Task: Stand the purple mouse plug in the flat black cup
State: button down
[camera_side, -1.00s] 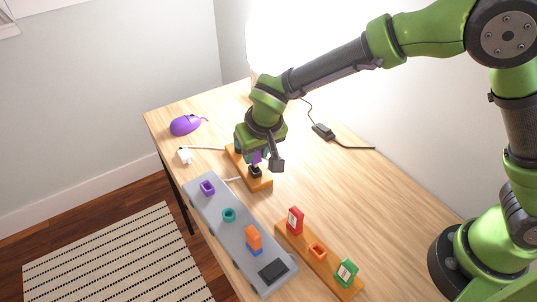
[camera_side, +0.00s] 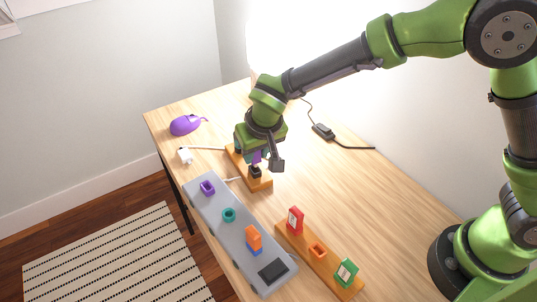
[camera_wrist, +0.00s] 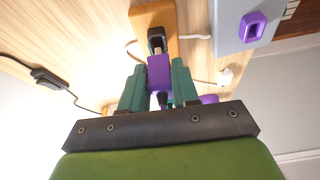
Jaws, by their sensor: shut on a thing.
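My gripper (camera_side: 254,152) is shut on the purple plug (camera_wrist: 159,72), which sits between the two teal fingers in the wrist view. In the side view the purple plug (camera_side: 256,157) shows as a small patch below the gripper. A black cup (camera_side: 255,171) with an open top stands on an orange block just below it, and it shows beyond the plug in the wrist view (camera_wrist: 156,36). The plug and this cup look very close; I cannot tell whether they touch. A low flat black square (camera_side: 272,271) lies on the near end of the grey board.
The grey board (camera_side: 235,243) carries a purple cup (camera_side: 207,187), a teal cup (camera_side: 228,215) and an orange piece (camera_side: 253,237) in blue. A second orange rack (camera_side: 325,268) holds red and green pieces. A purple mouse (camera_side: 185,124) and white plug (camera_side: 185,156) lie at left.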

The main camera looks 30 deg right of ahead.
jog(key=shift+f, duration=1.35)
jog(key=c, duration=0.8)
grip_release()
jog(key=shift+o, duration=0.2)
jog(key=shift+r, duration=0.1)
jog(key=v, duration=1.6)
jog(key=shift+r, duration=0.35)
jog(key=shift+s, duration=0.1)
